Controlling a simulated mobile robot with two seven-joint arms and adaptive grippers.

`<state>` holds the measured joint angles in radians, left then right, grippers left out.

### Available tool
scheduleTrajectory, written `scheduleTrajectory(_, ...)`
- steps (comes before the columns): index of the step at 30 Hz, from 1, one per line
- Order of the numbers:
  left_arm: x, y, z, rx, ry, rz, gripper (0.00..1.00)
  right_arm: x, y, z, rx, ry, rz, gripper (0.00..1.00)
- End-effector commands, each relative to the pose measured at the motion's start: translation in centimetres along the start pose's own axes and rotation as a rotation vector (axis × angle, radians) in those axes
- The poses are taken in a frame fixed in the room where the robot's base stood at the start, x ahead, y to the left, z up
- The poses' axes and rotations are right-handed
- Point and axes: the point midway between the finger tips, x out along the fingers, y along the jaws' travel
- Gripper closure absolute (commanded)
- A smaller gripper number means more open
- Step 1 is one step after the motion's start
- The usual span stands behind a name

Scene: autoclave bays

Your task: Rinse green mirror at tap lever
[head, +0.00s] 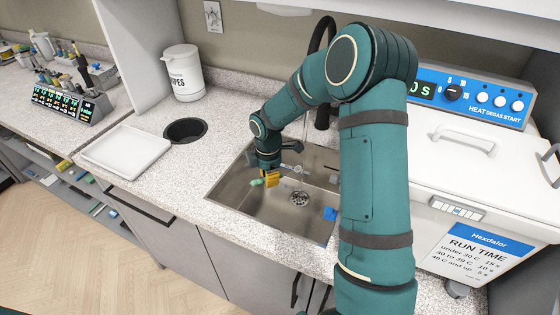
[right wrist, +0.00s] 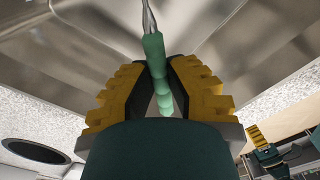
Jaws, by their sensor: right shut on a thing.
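The green mirror has a green handle (right wrist: 153,50) and a thin metal shank (right wrist: 148,16), seen in the right wrist view. My right gripper (right wrist: 160,85) is shut on the handle. In the head view my right gripper (head: 270,178) is low inside the steel sink (head: 235,195), with the handle's green end (head: 257,182) sticking out to its left. The mirror's head is not clearly seen. The black tap (head: 322,45) arches behind my right arm, which partly hides it; I cannot make out its lever clearly. My left gripper (right wrist: 264,146) appears only at the right wrist view's lower right edge.
Left of the sink are a round black opening (head: 186,130), a white tray (head: 122,151) and a wipes tub (head: 184,73). A blue item (head: 330,213) is at the sink's right edge. A white machine with a blue panel (head: 470,95) stands to the right.

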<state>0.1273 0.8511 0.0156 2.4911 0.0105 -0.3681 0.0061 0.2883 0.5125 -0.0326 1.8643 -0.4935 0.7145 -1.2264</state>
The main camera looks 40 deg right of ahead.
Motion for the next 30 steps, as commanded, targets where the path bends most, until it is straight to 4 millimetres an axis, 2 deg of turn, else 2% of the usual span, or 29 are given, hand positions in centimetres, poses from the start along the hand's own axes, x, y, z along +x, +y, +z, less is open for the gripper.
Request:
scheduleTrajectory(21,-1.8,0.7,-0.2,0.0,0.0,0.0,0.54,-3.7,-2.7,-3.5,-0.001,0.0,0.001,1.0)
scheduleTrajectory(30,-1.9,0.7,-0.2,0.0,0.0,0.0,0.54,-4.0,-3.1,-4.0,0.0,0.0,0.0,1.0)
